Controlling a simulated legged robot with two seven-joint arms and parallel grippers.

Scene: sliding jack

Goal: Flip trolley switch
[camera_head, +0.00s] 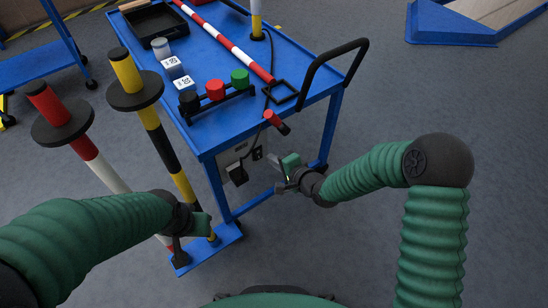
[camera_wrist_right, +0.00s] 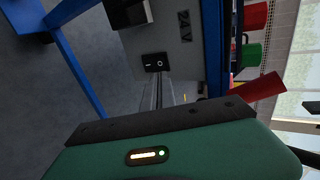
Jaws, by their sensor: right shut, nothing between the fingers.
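The blue trolley (camera_head: 268,80) stands in front of me. Under its top, a grey box (camera_head: 240,158) faces me. In the right wrist view the box (camera_wrist_right: 184,57) carries a black rocker switch (camera_wrist_right: 155,61) with white marks. My right gripper (camera_head: 277,164) is shut and empty, just right of the box. In the right wrist view its thin fingers (camera_wrist_right: 164,92) point at the switch, close to its lower edge; whether they touch it I cannot tell. My left gripper (camera_head: 203,228) is low by the trolley's near left foot, away from the switch; its fingers are unclear.
Black, red (camera_head: 216,90) and green (camera_head: 240,78) cylinders sit on the trolley's near edge. A red-tipped plug (camera_head: 276,122) hangs above my right gripper. Striped posts with black discs (camera_head: 134,90) stand left. A black handle (camera_head: 330,62) is at the right.

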